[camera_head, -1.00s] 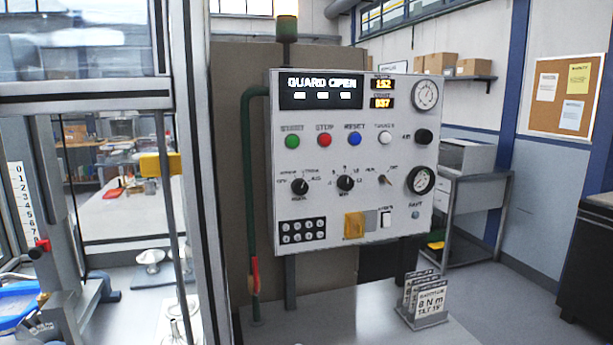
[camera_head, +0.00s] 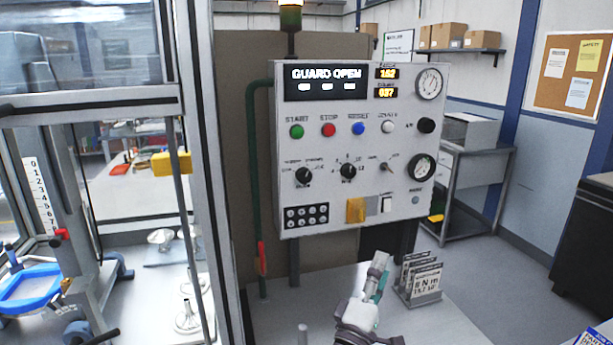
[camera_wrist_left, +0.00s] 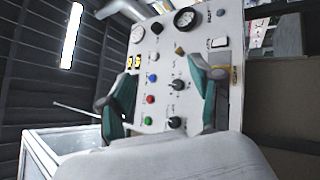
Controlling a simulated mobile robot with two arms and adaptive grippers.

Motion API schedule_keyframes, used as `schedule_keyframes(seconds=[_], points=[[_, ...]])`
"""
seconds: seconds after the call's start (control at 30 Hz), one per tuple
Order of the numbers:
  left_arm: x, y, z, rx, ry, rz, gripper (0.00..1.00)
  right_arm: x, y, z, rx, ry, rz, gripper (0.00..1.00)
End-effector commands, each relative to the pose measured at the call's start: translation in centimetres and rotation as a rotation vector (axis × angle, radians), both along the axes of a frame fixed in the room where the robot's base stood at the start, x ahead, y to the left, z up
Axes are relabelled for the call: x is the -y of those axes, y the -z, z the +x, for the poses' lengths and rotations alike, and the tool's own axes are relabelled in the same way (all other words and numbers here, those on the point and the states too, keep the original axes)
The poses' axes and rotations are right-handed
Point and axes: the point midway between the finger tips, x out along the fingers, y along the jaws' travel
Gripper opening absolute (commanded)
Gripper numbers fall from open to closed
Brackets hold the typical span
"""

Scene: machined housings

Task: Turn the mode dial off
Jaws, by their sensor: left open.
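The upright white control panel (camera_head: 350,140) has a black left rotary dial (camera_head: 303,176) and a similar middle dial (camera_head: 348,171). The left one appears to be the mode dial; its lettering is too blurred to read surely. Its pointer seems to tilt up and right. My left gripper (camera_head: 379,264) is open and empty, below the panel's lower edge and apart from the dials. In the left wrist view the open fingers (camera_wrist_left: 162,98) frame the panel, with the left dial (camera_wrist_left: 175,122) and middle dial (camera_wrist_left: 178,85) between them. My right gripper is not seen.
A green pipe (camera_head: 252,180) runs down the panel's left side.

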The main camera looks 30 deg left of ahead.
Motion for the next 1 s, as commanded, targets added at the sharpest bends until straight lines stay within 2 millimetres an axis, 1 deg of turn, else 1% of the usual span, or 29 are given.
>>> schedule_keyframes(seconds=[0.03,0.07,0.1,0.13,0.2,0.23,0.3,0.4,0.5,0.57,0.67,0.77,1.0], points=[[-3.0,-5.3,0.3,0.120,-0.049,-0.231,0.65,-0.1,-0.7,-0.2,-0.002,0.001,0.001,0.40],[-4.8,-7.2,0.3,0.176,-0.076,-0.370,0.65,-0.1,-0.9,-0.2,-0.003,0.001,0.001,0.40],[-7.0,-9.0,0.2,0.239,-0.106,-0.550,0.65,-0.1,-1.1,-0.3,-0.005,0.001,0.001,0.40],[-8.5,-10.0,0.2,0.277,-0.124,-0.679,0.65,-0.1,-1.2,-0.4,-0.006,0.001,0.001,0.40],[-11.0,-11.2,0.2,0.339,-0.161,-0.950,0.65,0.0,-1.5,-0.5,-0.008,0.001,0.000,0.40],[-11.8,-11.4,0.3,0.355,-0.174,-1.052,0.65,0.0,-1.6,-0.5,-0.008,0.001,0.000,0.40],[-12.8,-11.5,0.5,0.373,-0.199,-1.250,0.65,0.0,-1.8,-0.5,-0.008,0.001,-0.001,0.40],[-13.2,-11.1,0.8,0.370,-0.224,-1.443,0.65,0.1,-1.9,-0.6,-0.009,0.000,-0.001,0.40],[-13.2,-10.8,1.1,0.360,-0.242,-1.541,0.65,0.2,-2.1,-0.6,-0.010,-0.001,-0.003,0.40],[-13.4,-10.8,1.4,0.356,-0.246,-1.564,0.65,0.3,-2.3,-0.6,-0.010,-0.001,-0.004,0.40],[-14.2,-10.8,2.0,0.355,-0.250,-1.568,0.65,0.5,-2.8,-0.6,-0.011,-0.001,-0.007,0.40],[-15.6,-11.0,3.1,0.356,-0.252,-1.565,0.65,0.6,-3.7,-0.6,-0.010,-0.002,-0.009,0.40],[-19.7,-11.1,6.5,0.356,-0.254,-1.562,0.65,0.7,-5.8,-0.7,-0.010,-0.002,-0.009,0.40]])
